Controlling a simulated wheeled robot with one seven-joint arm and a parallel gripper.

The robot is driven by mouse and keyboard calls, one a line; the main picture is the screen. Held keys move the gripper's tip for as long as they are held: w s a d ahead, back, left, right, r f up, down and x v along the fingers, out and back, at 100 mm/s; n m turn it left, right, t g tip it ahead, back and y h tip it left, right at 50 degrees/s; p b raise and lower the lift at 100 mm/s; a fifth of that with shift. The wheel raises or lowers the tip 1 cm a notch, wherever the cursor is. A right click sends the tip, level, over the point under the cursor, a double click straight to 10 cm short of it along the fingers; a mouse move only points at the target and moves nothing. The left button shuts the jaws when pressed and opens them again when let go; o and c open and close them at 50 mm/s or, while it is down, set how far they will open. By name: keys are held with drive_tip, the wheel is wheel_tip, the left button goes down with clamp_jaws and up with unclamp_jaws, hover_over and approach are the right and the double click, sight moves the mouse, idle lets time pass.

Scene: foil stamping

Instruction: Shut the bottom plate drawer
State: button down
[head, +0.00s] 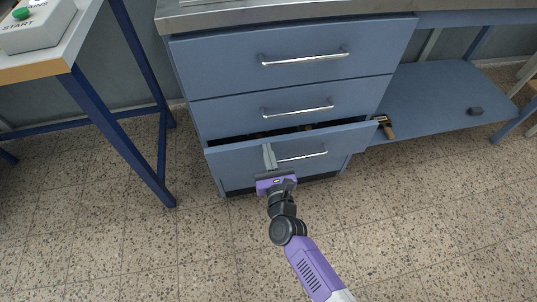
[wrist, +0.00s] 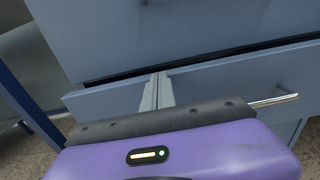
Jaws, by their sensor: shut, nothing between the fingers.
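The bottom drawer (head: 235,161) of the blue cabinet stands a little open in the head view, its front out past the two drawers above it. A dark gap shows along its top edge. Its silver bar handle (head: 302,156) is right of my gripper. My gripper (head: 268,150) is shut and empty, its fingers at the drawer front left of the handle. In the wrist view the gripper fingers (wrist: 157,88) reach to the top edge of the drawer front (wrist: 205,85). I cannot tell whether they touch it. The handle end (wrist: 275,100) shows at the right.
The upper drawer (head: 293,55) and middle drawer (head: 290,104) are shut. A blue-legged table (head: 118,135) with a START button box (head: 35,25) stands at the left. The speckled floor in front is clear.

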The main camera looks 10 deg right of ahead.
drive_tip(key=shift+w+b, duration=1.05)
drive_tip(key=shift+w, duration=0.25)
drive_tip(key=shift+s, duration=0.2)
